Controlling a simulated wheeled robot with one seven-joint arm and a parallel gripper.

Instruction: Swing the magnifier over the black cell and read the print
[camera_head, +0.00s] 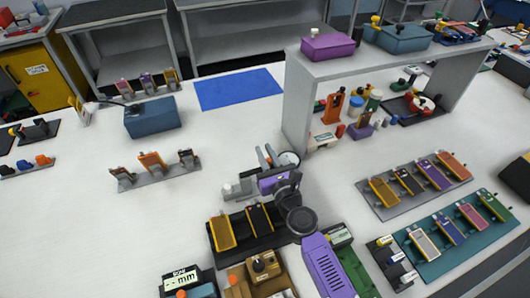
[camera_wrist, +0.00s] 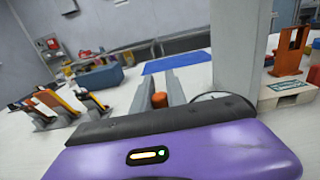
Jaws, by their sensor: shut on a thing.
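The magnifier's round lens (camera_head: 288,159) is just right of my gripper (camera_head: 266,157) in the head view, beside the shelf's left leg. In the wrist view its dark ring (camera_wrist: 215,97) shows partly behind my purple wrist housing. My gripper (camera_wrist: 161,98) is shut on an orange-brown knob (camera_wrist: 159,100), seen between its two grey fingers; it appears to be the magnifier's. The black cell (camera_head: 259,218) lies in a black tray (camera_head: 246,244), nearer the camera than the lens, right of a yellow cell (camera_head: 222,232). The lens is not over the black cell. Its print is unreadable here.
A white shelf (camera_head: 292,105) stands close right of the lens. A grey block (camera_head: 238,188) sits left of my wrist. A small rack of cells (camera_head: 152,162) and a blue box (camera_head: 152,117) stand left. Bare table lies between the rack and the tray.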

